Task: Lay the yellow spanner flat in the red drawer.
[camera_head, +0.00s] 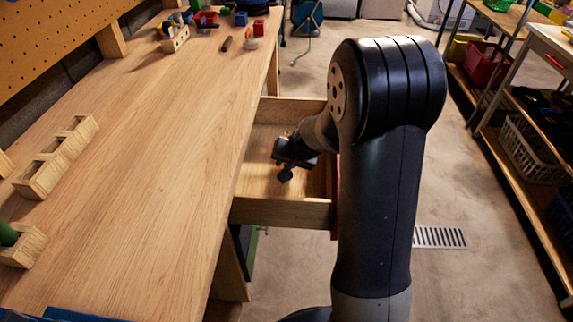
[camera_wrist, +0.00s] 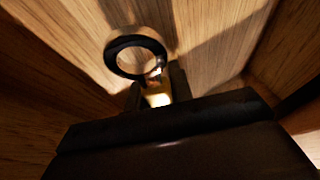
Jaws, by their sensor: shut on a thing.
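The open drawer (camera_head: 283,212) sticks out from under the workbench; its walls and floor are bare wood, with a strip of red on its front, mostly behind my arm. My gripper (camera_head: 284,171) is down inside the drawer. In the wrist view my gripper (camera_wrist: 157,92) is shut on the spanner (camera_wrist: 136,40). The spanner shows a dark ring end beyond the fingers and a bright yellow patch between them. The rest of it is hidden by my gripper. I cannot tell whether the spanner touches the drawer floor.
The workbench top (camera_head: 170,130) lies left of the drawer, mostly clear. Wooden holders (camera_head: 58,158) stand at its left edge and small tools and blocks at its far end. A shelf rack with baskets (camera_head: 530,150) is on the right; open floor lies between.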

